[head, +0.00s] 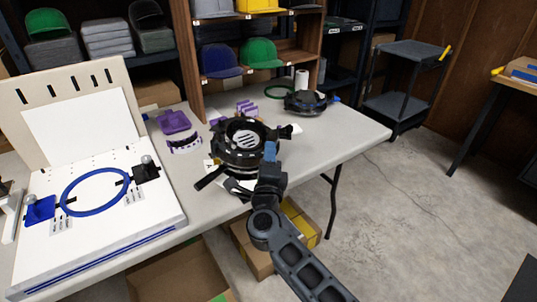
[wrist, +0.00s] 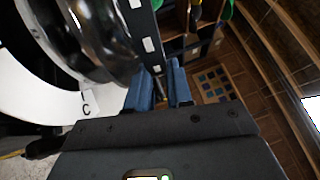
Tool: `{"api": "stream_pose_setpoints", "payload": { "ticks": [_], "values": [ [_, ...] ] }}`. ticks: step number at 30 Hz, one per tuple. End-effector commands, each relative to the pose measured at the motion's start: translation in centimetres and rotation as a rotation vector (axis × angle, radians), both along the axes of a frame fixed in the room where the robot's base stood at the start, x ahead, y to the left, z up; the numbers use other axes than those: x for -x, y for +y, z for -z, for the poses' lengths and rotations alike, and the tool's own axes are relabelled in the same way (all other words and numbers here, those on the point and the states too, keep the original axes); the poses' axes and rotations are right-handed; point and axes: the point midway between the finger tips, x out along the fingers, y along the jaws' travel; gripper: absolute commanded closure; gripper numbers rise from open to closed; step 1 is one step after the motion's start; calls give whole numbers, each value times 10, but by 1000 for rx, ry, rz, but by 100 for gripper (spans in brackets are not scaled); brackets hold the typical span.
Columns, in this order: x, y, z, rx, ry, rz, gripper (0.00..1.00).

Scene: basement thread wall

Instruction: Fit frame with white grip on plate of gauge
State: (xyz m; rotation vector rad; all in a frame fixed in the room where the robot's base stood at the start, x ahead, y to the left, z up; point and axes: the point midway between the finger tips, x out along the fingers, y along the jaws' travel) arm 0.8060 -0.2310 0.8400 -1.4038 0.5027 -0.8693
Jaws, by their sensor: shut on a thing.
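My gripper (head: 269,152) is at the right side of a black round device at the table's front edge, which looks like the gauge (head: 238,160). In the wrist view my blue fingers (wrist: 165,88) are shut on a black strip with white pads, apparently the frame with the white grip (wrist: 146,28). The strip runs up from the fingers, beside a shiny dark cylinder (wrist: 95,40) and a white ring marked "C" (wrist: 28,95). In the head view frame and gauge overlap as dark shapes; I cannot tell whether they touch. The gauge's plate is not clearly seen.
A white board with a blue ring (head: 64,195) fills the table's left. A purple tray (head: 173,121) and a purple-and-white band (head: 184,146) lie left of the gauge. Another black round device (head: 305,102) stands behind. The table's right end (head: 350,128) is clear.

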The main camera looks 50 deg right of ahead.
Motion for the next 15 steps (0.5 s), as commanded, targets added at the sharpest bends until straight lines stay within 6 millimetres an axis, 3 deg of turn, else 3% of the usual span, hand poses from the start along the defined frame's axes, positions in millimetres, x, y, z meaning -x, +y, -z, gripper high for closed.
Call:
{"api": "stream_pose_setpoints", "payload": {
  "ticks": [11, 12, 15],
  "values": [
    [-1, 0, 6, -1, 1, 0, 100],
    [-1, 0, 6, -1, 1, 0, 76],
    [-1, 0, 7, 0, 1, 0, 67]
  ]
}}
